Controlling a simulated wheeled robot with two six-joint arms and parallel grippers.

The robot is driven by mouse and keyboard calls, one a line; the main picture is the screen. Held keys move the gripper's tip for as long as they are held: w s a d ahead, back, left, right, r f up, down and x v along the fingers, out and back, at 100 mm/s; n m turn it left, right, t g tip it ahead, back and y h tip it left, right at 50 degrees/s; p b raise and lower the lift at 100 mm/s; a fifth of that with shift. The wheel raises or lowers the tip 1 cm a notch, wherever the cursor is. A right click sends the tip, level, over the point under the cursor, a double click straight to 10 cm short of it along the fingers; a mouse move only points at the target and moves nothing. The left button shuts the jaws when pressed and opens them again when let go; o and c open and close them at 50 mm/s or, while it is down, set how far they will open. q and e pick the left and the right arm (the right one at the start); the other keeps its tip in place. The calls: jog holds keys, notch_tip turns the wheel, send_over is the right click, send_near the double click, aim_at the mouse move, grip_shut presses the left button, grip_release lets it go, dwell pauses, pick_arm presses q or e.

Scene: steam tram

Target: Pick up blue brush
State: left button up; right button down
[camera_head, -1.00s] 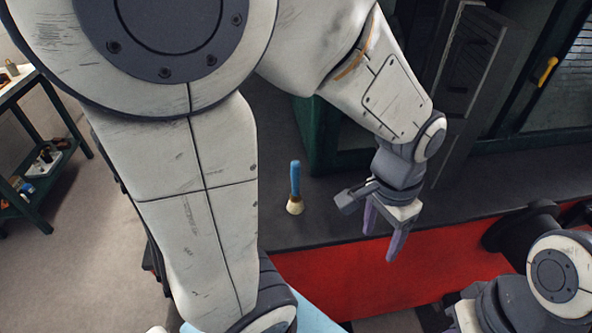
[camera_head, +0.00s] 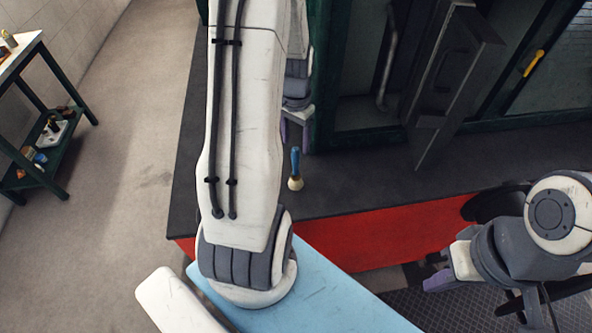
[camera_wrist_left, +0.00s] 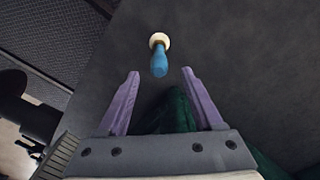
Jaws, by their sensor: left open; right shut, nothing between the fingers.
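The blue brush (camera_head: 295,163) stands on the dark platform, blue handle up and pale bristle end down. It also shows in the left wrist view (camera_wrist_left: 159,62), ahead of the fingertips and between their lines. My left gripper (camera_head: 295,140) is partly hidden behind my left arm, just behind and above the brush. In the left wrist view its purple fingers (camera_wrist_left: 160,72) are apart with nothing between them. My right gripper (camera_head: 440,282) is at the lower right, away from the brush, shut and empty.
The dark platform (camera_head: 350,190) has a red front side (camera_head: 390,232). A green cabin wall and an open dark door (camera_head: 455,75) stand behind it. A green shelf table (camera_head: 50,140) with small items is at the far left. The platform right of the brush is clear.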

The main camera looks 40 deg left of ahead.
aim_at(296, 149)
pick_arm(q)
notch_tip(296, 149, down, 4)
jog(key=shift+s+d+r+p, duration=0.1)
jog(key=shift+s+p, duration=0.05)
jog(key=shift+p, duration=0.85)
jog(key=shift+f, duration=0.75)
grip_shut()
